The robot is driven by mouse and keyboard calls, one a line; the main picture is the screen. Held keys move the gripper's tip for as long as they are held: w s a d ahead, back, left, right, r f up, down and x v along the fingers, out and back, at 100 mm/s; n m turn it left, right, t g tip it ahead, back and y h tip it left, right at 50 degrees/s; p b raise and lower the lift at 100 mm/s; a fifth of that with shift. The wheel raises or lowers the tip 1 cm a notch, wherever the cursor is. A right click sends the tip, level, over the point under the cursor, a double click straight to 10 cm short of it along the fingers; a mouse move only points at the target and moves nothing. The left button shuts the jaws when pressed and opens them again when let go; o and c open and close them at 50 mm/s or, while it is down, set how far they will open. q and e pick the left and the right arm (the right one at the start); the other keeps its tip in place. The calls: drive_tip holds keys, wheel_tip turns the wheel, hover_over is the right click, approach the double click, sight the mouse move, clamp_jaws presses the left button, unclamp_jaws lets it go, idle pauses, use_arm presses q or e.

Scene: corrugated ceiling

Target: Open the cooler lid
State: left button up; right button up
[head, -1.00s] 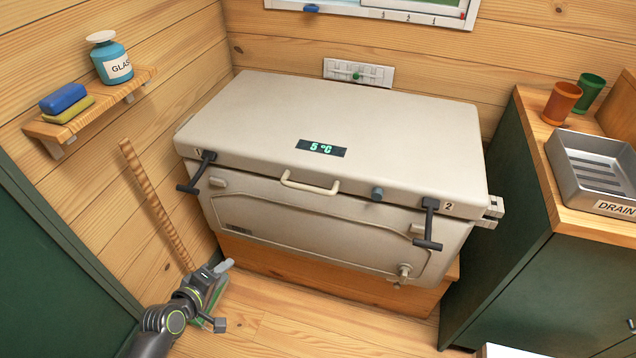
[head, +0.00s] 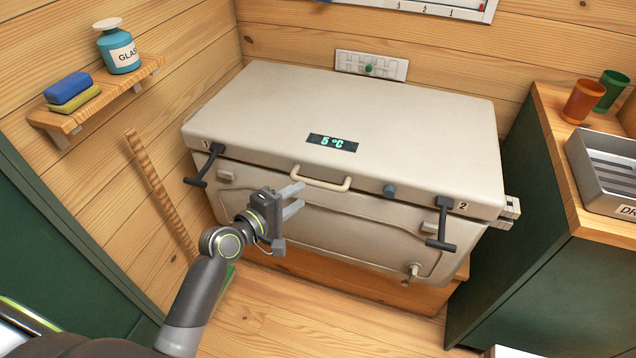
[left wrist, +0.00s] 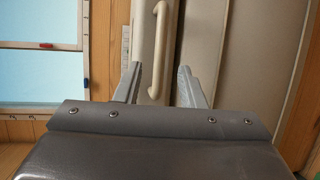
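The cooler (head: 300,225) is a large beige chest, and its lid (head: 390,125) is closed, with a display reading 5 °C. A beige handle (head: 320,181) sits at the middle of the lid's front edge. Black T-shaped latches marked 1 (head: 203,166) and 2 (head: 441,226) hang at the front left and right. My left gripper (head: 297,197) is open and empty, in front of the cooler just left of and below the handle. In the left wrist view the handle (left wrist: 158,45) shows between the two apart fingers (left wrist: 158,78). My right gripper is out of view.
A shelf (head: 140,80) with a bottle and sponges is on the left wall. A stick (head: 158,195) leans below it. A green cabinet (head: 540,250) with cups and a drain tray stands close on the right. Wooden floor (head: 300,325) is clear in front.

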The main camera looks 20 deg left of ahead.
sight(318, 184)
use_arm(q)
drive_tip(key=x, duration=0.8)
drive_tip(key=shift+f, duration=0.1)
clamp_jaws()
